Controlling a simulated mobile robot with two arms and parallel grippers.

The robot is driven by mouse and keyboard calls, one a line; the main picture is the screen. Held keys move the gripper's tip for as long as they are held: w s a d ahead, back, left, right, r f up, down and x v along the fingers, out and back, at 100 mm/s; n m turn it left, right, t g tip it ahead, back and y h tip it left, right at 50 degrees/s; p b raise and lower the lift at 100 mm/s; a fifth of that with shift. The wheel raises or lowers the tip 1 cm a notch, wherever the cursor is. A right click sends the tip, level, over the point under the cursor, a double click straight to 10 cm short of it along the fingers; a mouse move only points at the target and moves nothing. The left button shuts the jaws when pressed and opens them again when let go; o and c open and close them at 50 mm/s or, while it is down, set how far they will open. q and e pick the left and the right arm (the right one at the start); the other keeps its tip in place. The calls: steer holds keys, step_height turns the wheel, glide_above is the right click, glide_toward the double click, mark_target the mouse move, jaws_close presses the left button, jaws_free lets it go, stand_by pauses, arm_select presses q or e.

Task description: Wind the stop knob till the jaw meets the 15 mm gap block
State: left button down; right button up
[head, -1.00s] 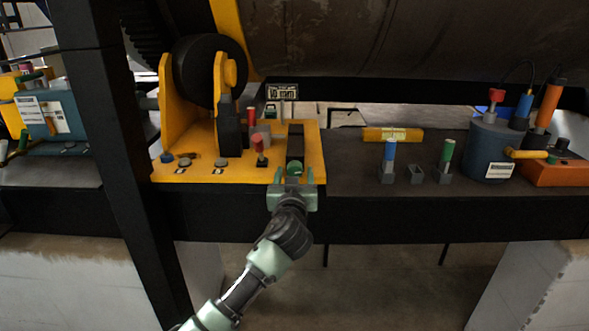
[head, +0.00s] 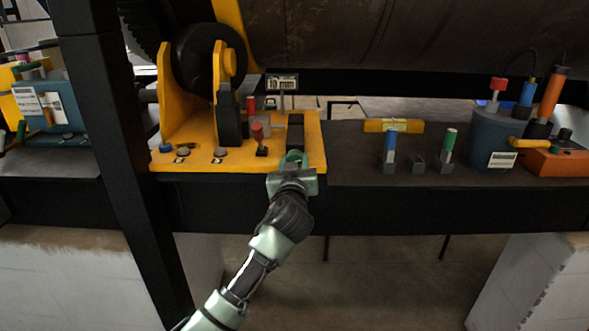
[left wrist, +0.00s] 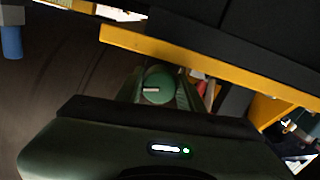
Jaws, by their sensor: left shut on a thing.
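The stop knob is a green round knob (head: 296,157) at the front edge of the yellow machine base, in front of a black upright block (head: 295,132). My left gripper (head: 293,166) is shut on the knob from the front. In the left wrist view the knob (left wrist: 159,85) shows its round face with a pale mark, between the fingers. A small sign (head: 282,82) behind the base reads "10 mm". I cannot pick out the jaw or the 15 mm gap block for certain. My right gripper is out of view.
The yellow base (head: 230,168) carries a red-topped peg (head: 258,134) left of the knob. A yellow level (head: 393,126), blue and green handles in holders and a blue canister (head: 492,145) stand right on the dark bench. A black post (head: 105,150) rises at left.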

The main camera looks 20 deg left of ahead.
arm_select(q)
steer(key=c, duration=0.9)
jaws_free()
steer(key=b+v, duration=0.2)
steer(key=v, duration=0.6)
steer(key=shift+w, duration=0.1)
